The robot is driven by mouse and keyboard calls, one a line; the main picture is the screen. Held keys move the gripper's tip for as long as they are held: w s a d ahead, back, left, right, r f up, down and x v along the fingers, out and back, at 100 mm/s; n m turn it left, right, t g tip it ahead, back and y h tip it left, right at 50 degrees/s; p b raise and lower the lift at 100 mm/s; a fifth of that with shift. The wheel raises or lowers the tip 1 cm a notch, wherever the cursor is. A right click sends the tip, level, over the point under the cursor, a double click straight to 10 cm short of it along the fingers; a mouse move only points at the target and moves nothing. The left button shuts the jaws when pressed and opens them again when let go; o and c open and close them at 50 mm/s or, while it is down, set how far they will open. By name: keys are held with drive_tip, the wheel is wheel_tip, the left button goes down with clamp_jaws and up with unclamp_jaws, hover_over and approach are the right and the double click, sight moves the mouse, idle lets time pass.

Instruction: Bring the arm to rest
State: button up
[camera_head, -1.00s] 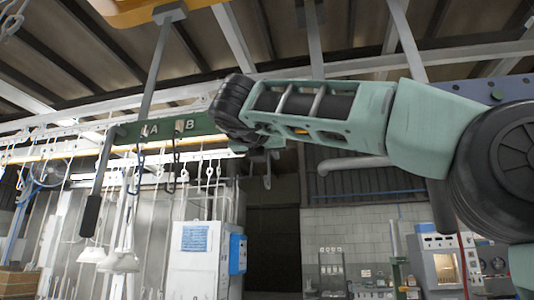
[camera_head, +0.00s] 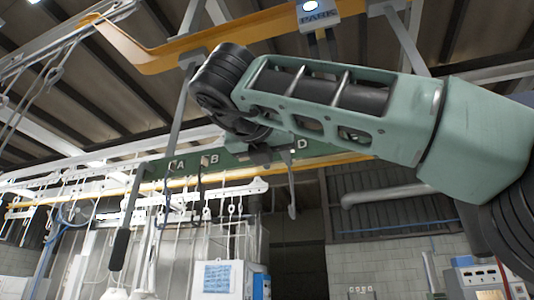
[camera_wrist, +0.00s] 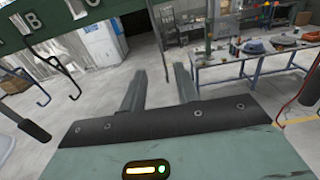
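My arm, green with dark joints, stretches across the head view from the lower right to the upper left. In the wrist view, my gripper (camera_wrist: 158,75) shows two grey fingers set apart, with nothing between them. Beyond the fingers is open grey floor. In the head view the gripper is mostly hidden behind the dark wrist joint. A green rail (camera_head: 230,160) marked A, B and D runs just behind and below the wrist; it also shows at the upper left of the wrist view (camera_wrist: 62,18).
Hooks (camera_wrist: 60,62) hang from the rail near my gripper's left side. An orange overhead beam (camera_head: 160,62) and a PARK sign (camera_head: 317,13) are above the arm. A workbench (camera_wrist: 255,60) with items is at the right of the wrist view.

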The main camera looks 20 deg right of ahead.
drive_tip(key=shift+v, duration=2.35)
